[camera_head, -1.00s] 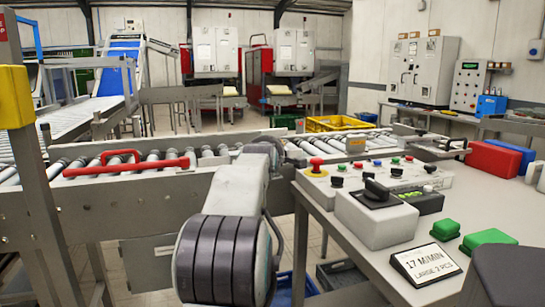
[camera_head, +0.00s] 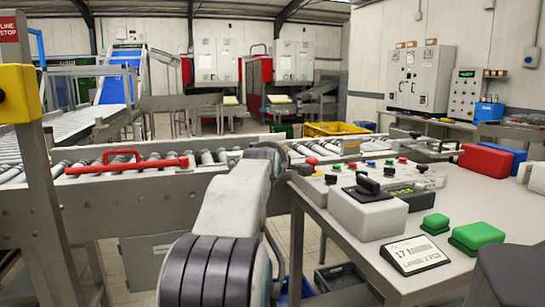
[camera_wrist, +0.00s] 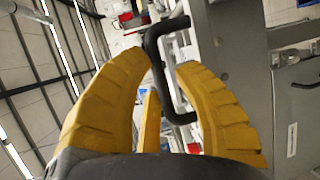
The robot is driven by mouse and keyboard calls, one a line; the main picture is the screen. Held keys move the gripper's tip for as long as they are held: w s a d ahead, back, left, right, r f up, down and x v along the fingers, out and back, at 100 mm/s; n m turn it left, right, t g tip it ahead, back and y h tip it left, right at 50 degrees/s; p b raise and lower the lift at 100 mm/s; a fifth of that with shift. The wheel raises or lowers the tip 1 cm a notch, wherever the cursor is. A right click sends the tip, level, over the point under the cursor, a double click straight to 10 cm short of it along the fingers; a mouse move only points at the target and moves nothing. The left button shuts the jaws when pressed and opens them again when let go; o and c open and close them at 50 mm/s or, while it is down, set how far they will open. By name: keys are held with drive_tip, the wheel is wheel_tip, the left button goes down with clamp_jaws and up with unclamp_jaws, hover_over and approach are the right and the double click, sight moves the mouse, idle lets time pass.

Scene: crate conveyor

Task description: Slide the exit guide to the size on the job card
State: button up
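The job card (camera_head: 415,254) stands on the bench at the lower right; its upper line starts with 17, and its lower line reads LARGE 2 PCS. In the wrist view my gripper (camera_wrist: 160,75) has its yellow fingers spread. A black U-shaped handle (camera_wrist: 155,55) shows between and across the fingertips, beside a grey metal plate (camera_wrist: 238,50). I cannot tell whether the fingers touch it or whether it belongs to the exit guide. In the head view my arm hides the gripper. A red bar with a loop handle (camera_head: 125,165) lies along the near side of the conveyor rollers.
The roller conveyor (camera_head: 50,215) runs across the middle. A control box with buttons (camera_head: 400,180), a grey box with a black knob (camera_head: 367,215) and green blocks (camera_head: 477,236) occupy the bench. A yellow crate (camera_head: 335,129) is behind. A post with a yellow stop box (camera_head: 18,95) stands left.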

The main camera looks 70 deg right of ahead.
drive_tip(key=shift+o, duration=0.3)
drive_tip(key=v, duration=1.2)
idle(0.7)
